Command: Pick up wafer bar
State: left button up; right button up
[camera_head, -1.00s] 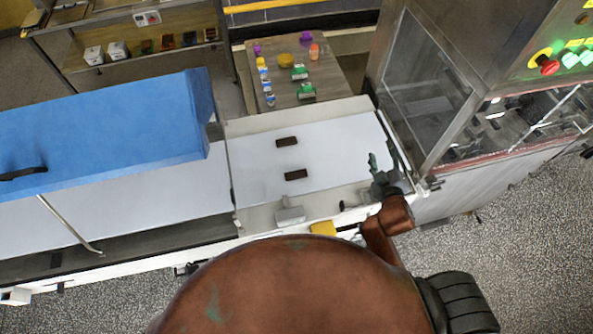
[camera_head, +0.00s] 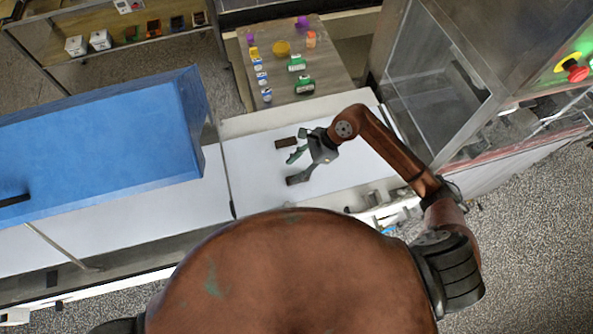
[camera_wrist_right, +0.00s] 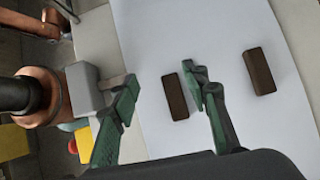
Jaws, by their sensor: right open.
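Two dark brown wafer bars lie apart on the white belt. In the head view one bar (camera_head: 285,142) is farther back and the other bar (camera_head: 294,180) is nearer, partly hidden by my right gripper (camera_head: 298,167). The right gripper is open and empty over the belt. In the right wrist view its fingers (camera_wrist_right: 165,84) are spread, and the nearer bar (camera_wrist_right: 176,98) shows between them, closer to the right finger. The farther bar (camera_wrist_right: 259,71) is outside that finger. I cannot tell the fingers' height above the belt. My left gripper is not in view.
A blue cover (camera_head: 100,145) stands over the belt on the left. A steel machine with a clear panel (camera_head: 435,75) stands on the right. Behind is a table (camera_head: 335,75) with small coloured items. A grey block (camera_wrist_right: 84,88) sits at the belt's edge.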

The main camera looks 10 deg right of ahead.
jog(key=d, duration=0.1)
jog(key=d+f+h, duration=0.1)
jog(key=d+h, duration=0.1)
jog(key=d, duration=0.1)
jog(key=shift+w+f+n, duration=0.3)
jog(key=shift+w+f, duration=0.05)
jog(key=shift+f, duration=0.05)
jog(key=shift+d+f+g, duration=0.3)
jog(key=shift+p+x, duration=0.5)
jog(key=shift+x, duration=0.65)
jog(key=x, duration=0.1)
jog(key=p+x, duration=0.2)
jog(key=x, duration=0.1)
jog(key=shift+w, duration=0.25)
jog(key=shift+a+f, duration=0.15)
jog(key=shift+f, duration=0.3)
jog(key=c, duration=0.9)
